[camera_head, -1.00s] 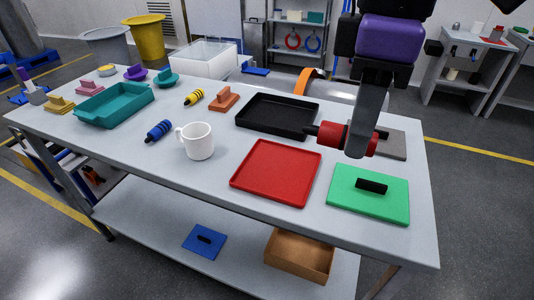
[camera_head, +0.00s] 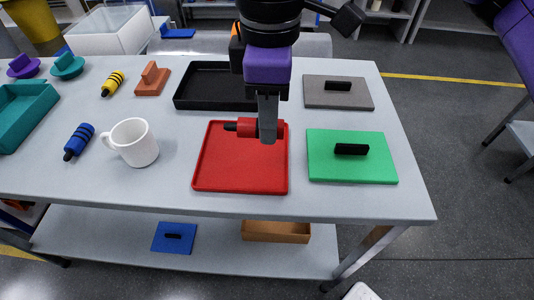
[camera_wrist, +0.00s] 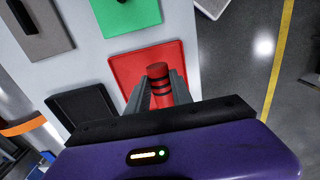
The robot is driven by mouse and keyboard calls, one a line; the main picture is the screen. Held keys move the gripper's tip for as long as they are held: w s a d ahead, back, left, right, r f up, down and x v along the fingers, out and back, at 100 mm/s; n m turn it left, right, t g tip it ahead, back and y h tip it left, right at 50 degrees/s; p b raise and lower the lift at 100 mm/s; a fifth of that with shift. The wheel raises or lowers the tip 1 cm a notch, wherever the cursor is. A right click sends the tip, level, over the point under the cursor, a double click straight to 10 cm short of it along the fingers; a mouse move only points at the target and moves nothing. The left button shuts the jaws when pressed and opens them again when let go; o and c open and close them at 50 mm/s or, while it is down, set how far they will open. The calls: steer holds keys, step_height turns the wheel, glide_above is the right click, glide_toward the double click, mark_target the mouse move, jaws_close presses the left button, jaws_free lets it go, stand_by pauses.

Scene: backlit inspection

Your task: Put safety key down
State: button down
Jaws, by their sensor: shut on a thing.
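The safety key (camera_head: 247,127) is a red cylinder with black bands and a dark tip. In the head view it is level, its dark tip pointing left, over the upper right part of the red tray (camera_head: 225,176). My gripper (camera_head: 267,128) is shut on it from above. In the wrist view the safety key (camera_wrist: 158,80) sits between the two grey fingers of my gripper (camera_wrist: 160,92), with the red tray (camera_wrist: 125,68) behind it. I cannot tell whether the key touches the tray.
A green lid (camera_head: 330,170) lies right of the red tray, a grey lid (camera_head: 322,97) behind it. A black tray (camera_head: 190,92) is behind the red tray. A white mug (camera_head: 136,146), blue cylinder (camera_head: 79,139) and yellow cylinder (camera_head: 112,83) stand or lie to the left.

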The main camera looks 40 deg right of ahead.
mark_target(269, 169)
steer(key=shift+f+b, duration=0.4)
steer(key=shift+f, duration=3.95)
steer(key=shift+f+b, duration=0.2)
steer(key=shift+b, duration=0.15)
steer(key=c, duration=1.1)
jaws_free()
steer(key=shift+r, duration=0.2)
step_height(269, 169, up, 12)
steer(key=shift+r+p, duration=0.1)
steer(key=shift+p, duration=1)
